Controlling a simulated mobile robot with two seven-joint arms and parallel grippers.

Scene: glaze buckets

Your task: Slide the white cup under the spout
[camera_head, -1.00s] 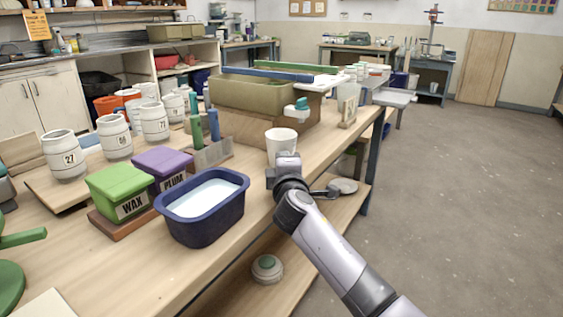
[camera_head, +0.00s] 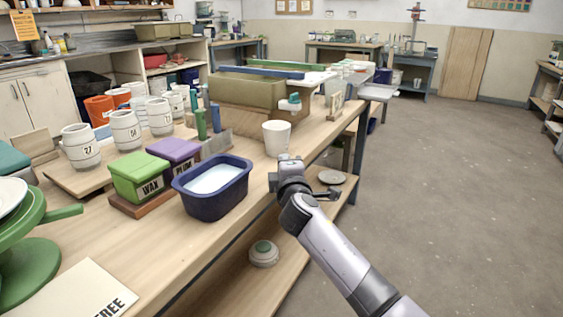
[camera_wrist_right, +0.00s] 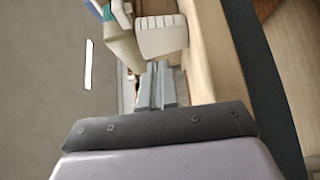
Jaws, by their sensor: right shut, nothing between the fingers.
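The white cup (camera_head: 277,138) stands upright near the table's right edge, in front of the tan trough (camera_head: 247,93). The white spout with a teal cap (camera_head: 291,103) sticks out of the trough's side, behind and slightly right of the cup in the head view. My right gripper (camera_head: 288,161) is shut and empty, just on the near side of the cup. In the right wrist view its closed fingers (camera_wrist_right: 155,84) point at the cup (camera_wrist_right: 160,36); I cannot tell whether they touch it. The teal cap (camera_wrist_right: 108,10) shows beside the cup there. My left gripper is not in view.
A blue tub of white liquid (camera_head: 212,190) stands to the left of my right arm. Green (camera_head: 143,177) and purple (camera_head: 175,152) lidded boxes and several white jars stand farther left. A green stand (camera_head: 25,250) is at the left edge. Floor is clear at right.

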